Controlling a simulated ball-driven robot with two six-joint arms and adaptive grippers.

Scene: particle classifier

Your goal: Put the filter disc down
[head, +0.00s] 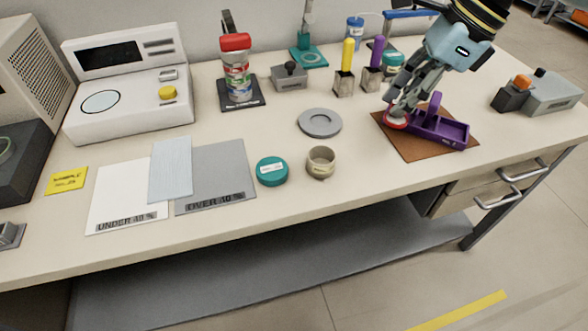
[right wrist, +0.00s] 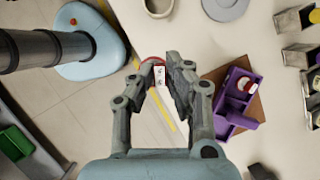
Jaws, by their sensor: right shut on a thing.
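My right gripper (head: 398,110) is shut on a small red-and-white filter disc (head: 396,124), which overlaps the left end of the purple tray (head: 452,135) in the head view. In the right wrist view the fingertips (right wrist: 165,80) close around the disc, whose red rim (right wrist: 146,66) shows between them, off to the left of the tray (right wrist: 238,112). Another round white-and-red piece (right wrist: 248,86) lies in the tray there. The fingers partly hide the held disc, and its height is hard to tell. My left gripper is not in view.
The tray rests on a brown mat (head: 413,151). A grey round plate (head: 320,133), beige ring cup (head: 321,172) and teal lid (head: 271,181) stand to the left. Yellow- and purple-handled tools (head: 347,55) stand behind. The table's front strip below the mat is clear.

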